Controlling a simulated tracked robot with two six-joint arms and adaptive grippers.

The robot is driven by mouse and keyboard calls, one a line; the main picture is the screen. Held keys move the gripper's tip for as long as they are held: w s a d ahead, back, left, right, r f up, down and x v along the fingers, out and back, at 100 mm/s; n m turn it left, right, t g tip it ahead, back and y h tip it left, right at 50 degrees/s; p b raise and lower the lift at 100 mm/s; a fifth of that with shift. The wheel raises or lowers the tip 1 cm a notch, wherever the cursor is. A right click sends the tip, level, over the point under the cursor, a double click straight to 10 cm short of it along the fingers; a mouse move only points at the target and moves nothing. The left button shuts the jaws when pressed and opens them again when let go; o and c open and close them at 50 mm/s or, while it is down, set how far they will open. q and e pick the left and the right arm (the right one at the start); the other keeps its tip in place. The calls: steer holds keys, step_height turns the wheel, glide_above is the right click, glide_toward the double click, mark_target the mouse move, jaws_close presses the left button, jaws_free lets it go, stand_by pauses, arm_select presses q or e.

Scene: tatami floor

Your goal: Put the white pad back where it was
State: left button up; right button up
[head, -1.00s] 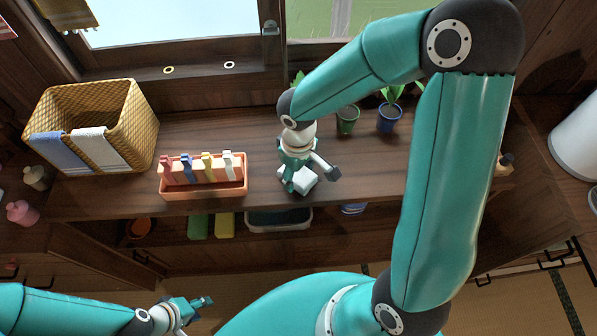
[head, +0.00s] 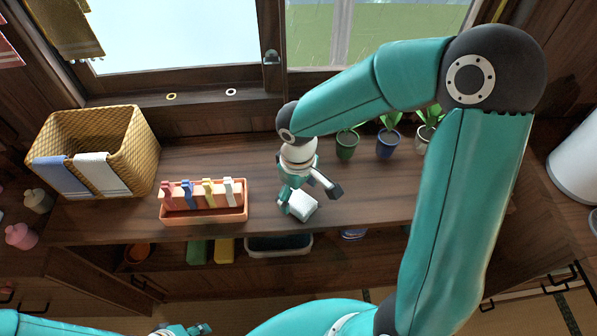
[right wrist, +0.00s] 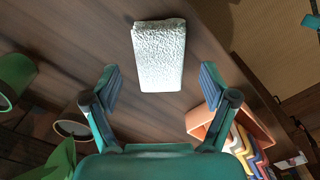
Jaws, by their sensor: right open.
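The white pad (head: 303,206) is a small rough-textured block on the dark wooden counter, near its front edge. In the right wrist view the pad (right wrist: 158,55) lies beyond the fingertips, roughly centred between them, with wood showing around it. My right gripper (head: 309,194) is over the counter at the pad; in the wrist view its fingers (right wrist: 159,85) are spread and nothing is between them. My left gripper (head: 190,329) is at the bottom edge, partly cut off, and its jaws cannot be made out.
An orange tray (head: 203,216) with several coloured clips stands left of the pad. A wicker basket (head: 130,140) with draped cloths is at the far left. Potted plants (head: 388,143) line the back. A lower shelf holds a grey-rimmed tub (head: 279,250). Counter right of the pad is bare.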

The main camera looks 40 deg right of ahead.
mark_target(299, 199)
step_height(299, 199, up, 9)
steer(key=shift+f, duration=0.15)
stand_by(0.6)
